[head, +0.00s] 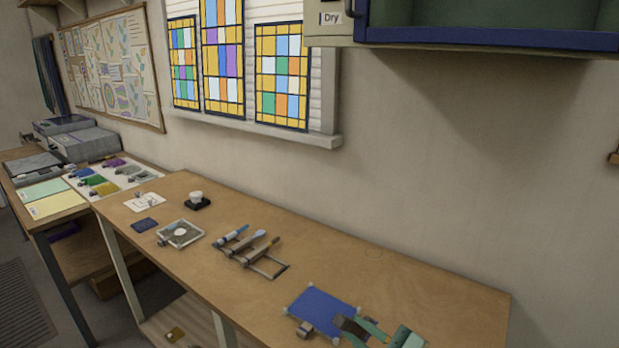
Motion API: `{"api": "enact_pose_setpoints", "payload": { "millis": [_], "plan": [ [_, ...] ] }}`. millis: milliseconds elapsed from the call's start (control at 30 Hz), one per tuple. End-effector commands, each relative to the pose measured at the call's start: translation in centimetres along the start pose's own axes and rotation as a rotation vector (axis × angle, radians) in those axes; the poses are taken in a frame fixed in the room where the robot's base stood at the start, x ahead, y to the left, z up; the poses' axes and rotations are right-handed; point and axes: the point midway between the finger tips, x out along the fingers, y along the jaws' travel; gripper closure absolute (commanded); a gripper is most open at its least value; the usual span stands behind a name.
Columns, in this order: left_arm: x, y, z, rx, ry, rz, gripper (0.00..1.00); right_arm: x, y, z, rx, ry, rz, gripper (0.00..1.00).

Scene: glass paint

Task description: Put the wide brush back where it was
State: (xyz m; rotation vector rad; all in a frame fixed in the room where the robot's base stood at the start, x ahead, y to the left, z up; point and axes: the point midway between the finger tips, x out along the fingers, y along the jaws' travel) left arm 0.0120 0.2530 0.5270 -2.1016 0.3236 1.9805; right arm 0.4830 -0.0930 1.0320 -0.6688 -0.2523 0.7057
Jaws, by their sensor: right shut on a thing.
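My right gripper (368,329), with teal parts, is at the bottom edge, over the right corner of a blue glass pane (322,309). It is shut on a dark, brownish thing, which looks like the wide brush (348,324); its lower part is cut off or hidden. I cannot tell whether it touches the pane. A brush rest (268,271) stands mid-table, left of the gripper and apart from it. Several brushes (248,241) lie across its back and left part; its front right part is bare. My left gripper is not in view.
A framed clear pane (181,234), a dark blue pad (145,225) and a white pot on a black base (197,199) stand further left. A cabinet (480,36) hangs above right. The table's right back part is clear.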

Motion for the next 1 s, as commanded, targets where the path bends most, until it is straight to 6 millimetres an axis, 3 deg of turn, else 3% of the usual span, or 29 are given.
{"api": "enact_pose_setpoints", "payload": {
  "millis": [467,567,800,1000],
  "plan": [
    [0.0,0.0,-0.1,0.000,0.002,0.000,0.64,-4.0,-0.2,1.5,0.013,0.107,-0.126,1.00],
    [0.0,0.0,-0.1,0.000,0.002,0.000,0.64,-5.9,-0.5,1.9,0.014,0.156,-0.181,1.00],
    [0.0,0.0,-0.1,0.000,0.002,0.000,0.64,-13.2,-1.8,2.3,0.009,0.338,-0.394,1.00],
    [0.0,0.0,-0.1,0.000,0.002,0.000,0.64,-17.4,-2.4,2.4,0.004,0.426,-0.501,1.00]
  ]
}}
